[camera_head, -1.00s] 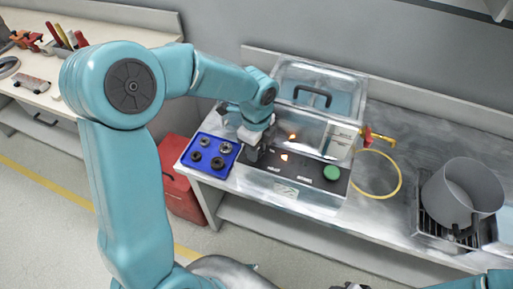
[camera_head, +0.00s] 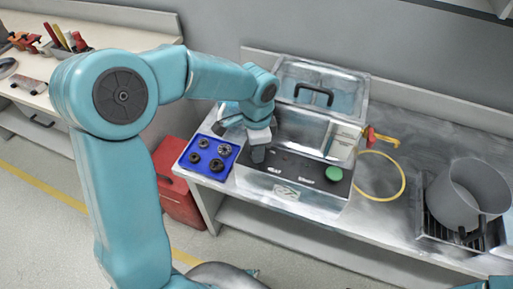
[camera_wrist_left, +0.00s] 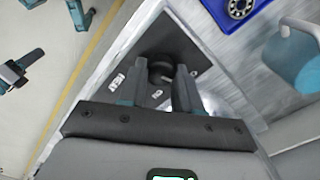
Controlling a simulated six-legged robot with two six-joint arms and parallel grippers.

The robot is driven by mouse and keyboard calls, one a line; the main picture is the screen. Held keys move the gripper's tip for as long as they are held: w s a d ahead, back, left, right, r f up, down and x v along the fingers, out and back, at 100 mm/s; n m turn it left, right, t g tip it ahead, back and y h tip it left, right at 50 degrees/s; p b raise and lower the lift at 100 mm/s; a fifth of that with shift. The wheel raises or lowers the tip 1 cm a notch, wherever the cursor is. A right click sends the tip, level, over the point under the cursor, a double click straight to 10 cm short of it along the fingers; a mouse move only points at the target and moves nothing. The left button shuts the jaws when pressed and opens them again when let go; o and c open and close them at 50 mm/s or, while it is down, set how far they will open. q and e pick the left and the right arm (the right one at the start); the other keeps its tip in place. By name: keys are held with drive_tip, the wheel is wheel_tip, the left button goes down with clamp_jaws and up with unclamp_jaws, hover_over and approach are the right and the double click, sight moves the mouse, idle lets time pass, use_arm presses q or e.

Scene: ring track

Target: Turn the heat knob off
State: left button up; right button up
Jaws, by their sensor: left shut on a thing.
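The heat knob (camera_wrist_left: 161,70) is a dark round knob on the black top panel of a metal unit (camera_head: 310,204). In the left wrist view it sits between the fingers of my left gripper (camera_head: 258,155), which is shut on it. In the head view the gripper hides the knob. White labels (camera_head: 274,170) lie along the panel's front edge, and a green round button (camera_head: 333,174) is at its right end. No orange lights show on the panel. My right gripper is not in view.
A blue tray (camera_head: 186,167) with several dark rings stands left of the unit. A clear lidded tank (camera_head: 345,88) is behind. A yellow hose loop (camera_head: 403,180) and a grey pot (camera_head: 466,188) are to the right. A red can (camera_head: 180,195) stands below the bench.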

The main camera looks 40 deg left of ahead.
use_arm(q)
drive_tip(key=shift+w+r+n, duration=0.1)
drive_tip(key=shift+r+n, duration=0.05)
drive_tip(key=shift+n, duration=0.25)
drive_tip(key=o, duration=1.1)
drive_tip(key=shift+c, duration=0.2)
wheel_tip(320, 180, up, 16)
drive_tip(key=p, duration=0.1)
drive_tip(key=shift+r, duration=0.15)
drive_tip(key=shift+s, duration=0.2)
